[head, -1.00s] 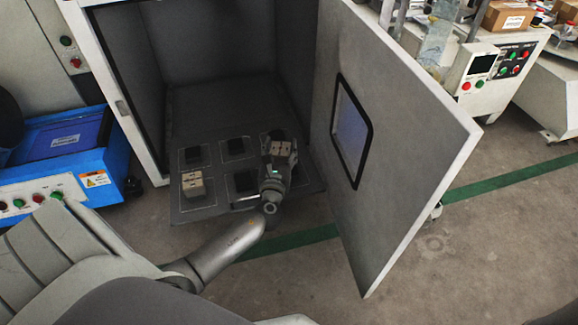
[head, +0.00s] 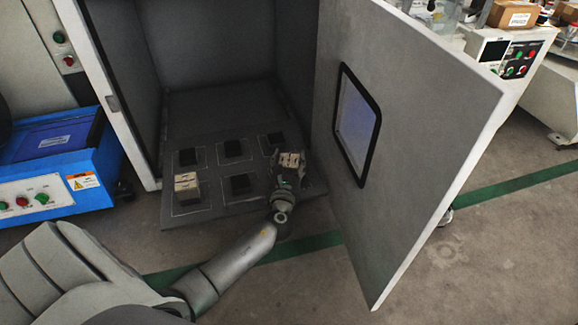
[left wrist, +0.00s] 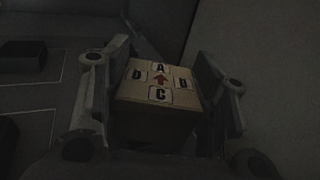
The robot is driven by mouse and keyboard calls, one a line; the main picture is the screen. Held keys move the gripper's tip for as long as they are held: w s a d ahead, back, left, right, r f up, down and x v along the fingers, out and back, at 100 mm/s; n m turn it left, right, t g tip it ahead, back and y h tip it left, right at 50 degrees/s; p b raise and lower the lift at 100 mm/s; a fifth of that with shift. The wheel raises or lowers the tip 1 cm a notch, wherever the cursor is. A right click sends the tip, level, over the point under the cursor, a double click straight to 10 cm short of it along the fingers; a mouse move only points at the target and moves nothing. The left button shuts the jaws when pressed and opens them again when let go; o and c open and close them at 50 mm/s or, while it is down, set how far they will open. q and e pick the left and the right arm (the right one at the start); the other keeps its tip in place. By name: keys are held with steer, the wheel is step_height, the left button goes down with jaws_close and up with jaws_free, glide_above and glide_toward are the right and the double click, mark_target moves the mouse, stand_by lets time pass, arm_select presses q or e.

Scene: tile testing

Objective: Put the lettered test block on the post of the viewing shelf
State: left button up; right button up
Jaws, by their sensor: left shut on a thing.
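The lettered test block (head: 291,160) is tan. In the left wrist view its top (left wrist: 158,82) shows black letters on white squares around a red arrow, with A at the far side and C at the near side. My left gripper (head: 287,168) is shut on it, one finger on each side. It is over the front right part of the viewing shelf (head: 212,209), a dark panel with square black posts in outlined fields. Posts show at back left (head: 188,157), back middle (head: 233,148), back right (head: 275,140) and front middle (head: 240,184). Whether the block touches a post is hidden.
A second tan block (head: 186,181) sits at the shelf's front left. The open cabinet door (head: 420,110) with a dark-framed window stands close right of my gripper. A blue machine (head: 70,165) is at left. The cabinet's interior behind the shelf looks empty.

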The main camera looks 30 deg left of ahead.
arm_select(q)
steer(key=shift+r, duration=0.1)
steer(key=o, duration=1.3)
